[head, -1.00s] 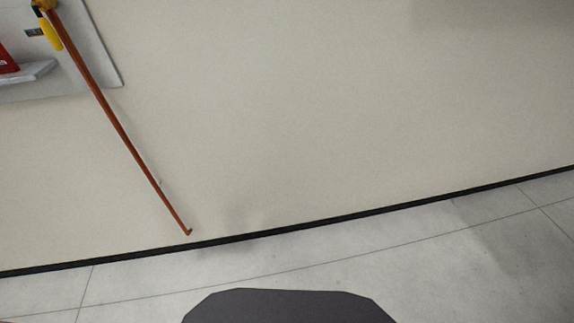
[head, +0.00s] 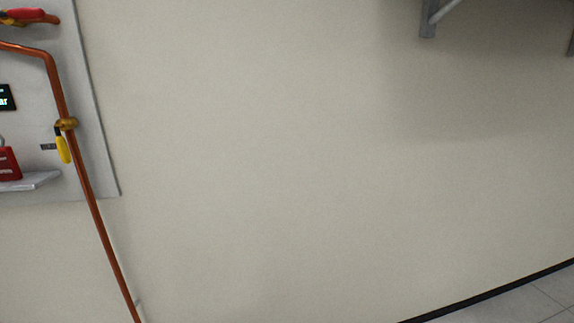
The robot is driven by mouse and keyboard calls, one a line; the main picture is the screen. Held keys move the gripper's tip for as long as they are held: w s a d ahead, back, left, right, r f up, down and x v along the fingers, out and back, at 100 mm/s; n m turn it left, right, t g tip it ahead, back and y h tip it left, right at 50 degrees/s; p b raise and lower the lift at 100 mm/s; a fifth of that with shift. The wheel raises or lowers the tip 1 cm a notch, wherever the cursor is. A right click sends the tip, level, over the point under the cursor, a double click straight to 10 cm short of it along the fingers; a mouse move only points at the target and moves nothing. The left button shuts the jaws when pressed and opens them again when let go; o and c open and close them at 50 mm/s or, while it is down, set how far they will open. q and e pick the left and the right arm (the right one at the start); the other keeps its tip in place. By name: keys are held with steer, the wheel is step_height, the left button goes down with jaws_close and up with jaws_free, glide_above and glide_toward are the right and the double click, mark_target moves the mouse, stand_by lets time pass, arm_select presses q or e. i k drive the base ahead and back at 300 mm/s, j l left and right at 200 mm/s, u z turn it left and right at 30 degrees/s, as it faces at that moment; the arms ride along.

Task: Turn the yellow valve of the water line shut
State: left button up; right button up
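The yellow valve handle (head: 63,149) hangs from a brass valve body (head: 66,124) on the copper tube (head: 88,195), at the left of the head view. The handle points down, roughly along the tube. The tube comes from the left edge, bends down at the top and runs down the wall out of the bottom of the view. Neither of my grippers is in view.
A grey panel (head: 100,165) behind the tube carries a small display (head: 6,98), a red-handled part (head: 25,14) and a shelf (head: 40,180) with a red object (head: 8,163). A grey bracket (head: 429,18) is at upper right. The wall between is bare.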

mark_target(63, 148)
steer(key=u, duration=1.65)
